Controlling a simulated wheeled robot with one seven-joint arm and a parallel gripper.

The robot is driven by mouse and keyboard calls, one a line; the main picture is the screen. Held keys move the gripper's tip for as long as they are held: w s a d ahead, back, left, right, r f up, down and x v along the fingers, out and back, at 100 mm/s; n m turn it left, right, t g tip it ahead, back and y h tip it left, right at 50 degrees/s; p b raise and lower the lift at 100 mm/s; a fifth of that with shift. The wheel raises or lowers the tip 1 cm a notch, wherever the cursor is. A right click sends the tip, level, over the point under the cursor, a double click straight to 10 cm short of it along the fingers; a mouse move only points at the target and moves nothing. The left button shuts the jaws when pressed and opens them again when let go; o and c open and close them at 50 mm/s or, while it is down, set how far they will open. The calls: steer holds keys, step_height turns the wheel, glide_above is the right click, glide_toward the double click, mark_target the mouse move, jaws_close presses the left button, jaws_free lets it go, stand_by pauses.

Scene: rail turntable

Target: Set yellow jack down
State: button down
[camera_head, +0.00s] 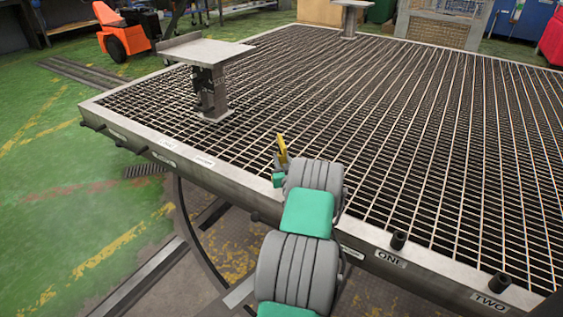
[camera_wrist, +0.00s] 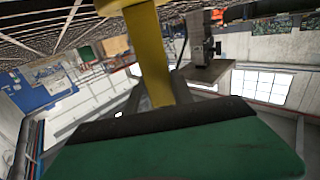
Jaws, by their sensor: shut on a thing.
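The yellow jack (camera_head: 282,148) shows in the head view as a small upright yellow piece at the end of my arm, over the near edge of the grating. My gripper (camera_head: 278,163) is shut on it; my arm's links hide much of the gripper and perhaps the jack's lower part. In the wrist view the yellow jack (camera_wrist: 150,50) is a thick bar running from the top edge down to the dark finger edge of my gripper (camera_wrist: 163,112). I cannot tell whether the jack touches the grating.
The turntable's grating (camera_head: 400,120) is wide and mostly bare, with a metal rim (camera_head: 215,165) bearing labels and short pegs. A pedestal with a flat top (camera_head: 205,50) stands at the left, and another (camera_head: 348,20) at the back. The wrist view looks upside down.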

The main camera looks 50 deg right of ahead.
steer(key=c, duration=1.1)
jaws_free()
